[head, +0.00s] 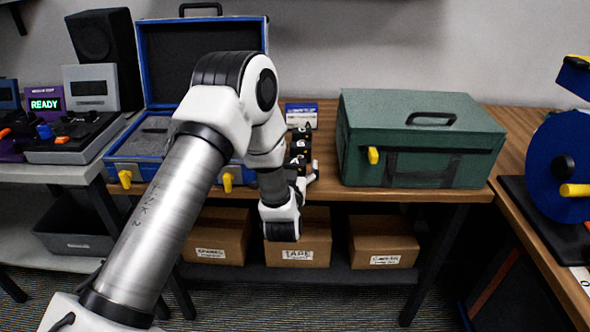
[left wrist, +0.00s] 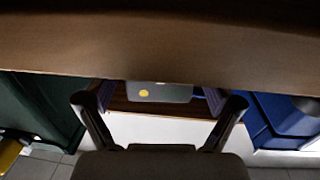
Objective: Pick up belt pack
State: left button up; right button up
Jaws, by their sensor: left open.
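Small black units with white letters (head: 299,145), which look like belt packs, stand in a row on the wooden bench between the blue case and the green case. My left gripper (head: 309,178) is at the bench's front edge, just in front of the nearest unit, which it and the wrist partly hide. In the left wrist view the two fingers (left wrist: 162,104) are spread apart with no object clearly held. A grey thing with a yellow dot (left wrist: 160,92) shows between them; I cannot tell whether it is a belt pack. My right gripper is not in view.
The open blue case (head: 140,172) stands left of my arm, the closed green case (head: 420,140) to the right. A blue-and-white box (head: 301,116) stands behind the units. Labelled cardboard boxes (head: 384,243) sit on the shelf below. A blue reel (head: 556,165) stands far right.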

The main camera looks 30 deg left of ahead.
pick_arm(q)
jog(key=shift+w, duration=0.15)
jog(key=c, duration=1.4)
jog(key=shift+o, duration=0.2)
